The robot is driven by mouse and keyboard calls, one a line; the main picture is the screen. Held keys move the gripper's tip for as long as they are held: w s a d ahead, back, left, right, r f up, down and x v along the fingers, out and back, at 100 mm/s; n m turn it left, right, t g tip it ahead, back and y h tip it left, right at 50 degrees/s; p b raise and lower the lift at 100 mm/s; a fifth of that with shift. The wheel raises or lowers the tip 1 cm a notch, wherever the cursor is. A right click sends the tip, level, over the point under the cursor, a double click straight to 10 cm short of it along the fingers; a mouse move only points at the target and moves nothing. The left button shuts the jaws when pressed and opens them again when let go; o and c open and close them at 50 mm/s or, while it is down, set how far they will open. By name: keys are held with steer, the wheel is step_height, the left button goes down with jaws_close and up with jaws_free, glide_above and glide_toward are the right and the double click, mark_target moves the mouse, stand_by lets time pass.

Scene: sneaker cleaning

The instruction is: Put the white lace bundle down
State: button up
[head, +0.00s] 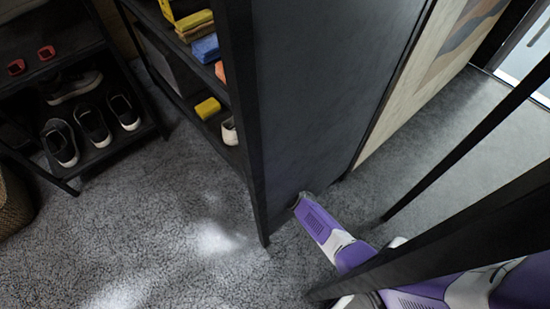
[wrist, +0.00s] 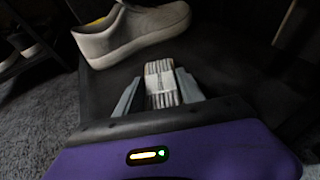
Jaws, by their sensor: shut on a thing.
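The white lace bundle (wrist: 162,84) is between the fingers of my gripper (wrist: 160,88) in the wrist view. It is a small pale striped block with a band around it. My gripper is shut on it. The bundle is over or on a dark surface, and I cannot tell if it touches that surface. A light grey sneaker (wrist: 135,32) sits just beyond it. In the head view my purple arm reaches behind the dark shelf unit's side panel, and the gripper and bundle are hidden there.
The dark shelf unit (head: 247,120) holds yellow (head: 207,108) and blue (head: 205,48) blocks and part of a pale shoe (head: 229,132). A shoe rack (head: 100,155) with dark sneakers stands at the left. Black bars cross the right side. Grey carpet (head: 180,240) is clear between.

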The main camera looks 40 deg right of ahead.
steer(key=o, duration=1.5)
steer(key=shift+c, duration=0.2)
steer(key=shift+s+a+r, duration=0.1)
steer(key=shift+s+r, duration=0.1)
steer(key=shift+r, duration=0.05)
steer(key=p+v, duration=0.6)
steer(key=v, duration=0.5)
steer(key=shift+s+r, duration=0.15)
steer(key=shift+s, duration=0.05)
